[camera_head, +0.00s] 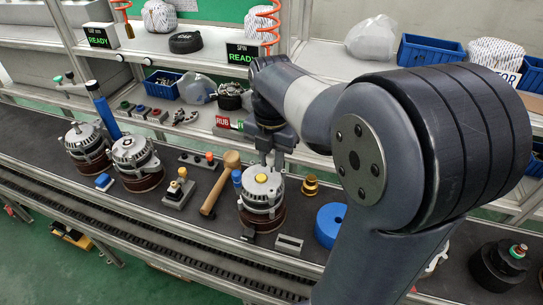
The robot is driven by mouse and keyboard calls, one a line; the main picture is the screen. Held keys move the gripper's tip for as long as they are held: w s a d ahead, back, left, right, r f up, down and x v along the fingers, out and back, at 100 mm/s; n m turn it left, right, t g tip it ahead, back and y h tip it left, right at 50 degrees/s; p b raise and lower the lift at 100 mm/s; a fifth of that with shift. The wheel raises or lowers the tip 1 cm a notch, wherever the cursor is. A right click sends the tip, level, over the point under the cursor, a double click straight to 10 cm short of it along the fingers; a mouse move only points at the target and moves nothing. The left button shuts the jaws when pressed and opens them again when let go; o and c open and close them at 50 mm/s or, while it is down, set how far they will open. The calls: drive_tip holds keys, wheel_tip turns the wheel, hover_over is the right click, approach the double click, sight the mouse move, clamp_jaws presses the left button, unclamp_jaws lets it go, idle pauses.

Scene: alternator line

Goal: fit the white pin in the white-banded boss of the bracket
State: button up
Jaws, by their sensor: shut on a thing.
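My gripper (270,158) points down over the rear part of an alternator (262,210) on the dark belt. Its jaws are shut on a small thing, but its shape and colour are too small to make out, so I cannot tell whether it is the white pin. The fingertips are at or just above the alternator's silver top bracket (253,194); I cannot tell if they touch. No white-banded boss can be made out. My arm covers the area to the right.
Two more alternators (137,160) stand far left.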

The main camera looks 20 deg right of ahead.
drive_tip(key=b, duration=0.4)
hover_over(272, 197)
drive_tip(key=shift+w+d+f, duration=0.1)
drive_tip(key=shift+w+f, duration=0.15)
drive_tip(key=shift+f, duration=1.2)
drive_tip(key=shift+w+f, duration=0.2)
drive_tip(key=shift+f, duration=1.2)
drive_tip(key=shift+f+b, duration=0.55)
drive_tip(key=shift+f, duration=1.4)
drive_tip(key=o, duration=1)
drive_tip(key=shift+o, duration=0.2)
drive_tip(key=shift+r, duration=0.2)
wheel_tip(272, 197, up, 11)
drive_tip(key=shift+f, duration=0.2)
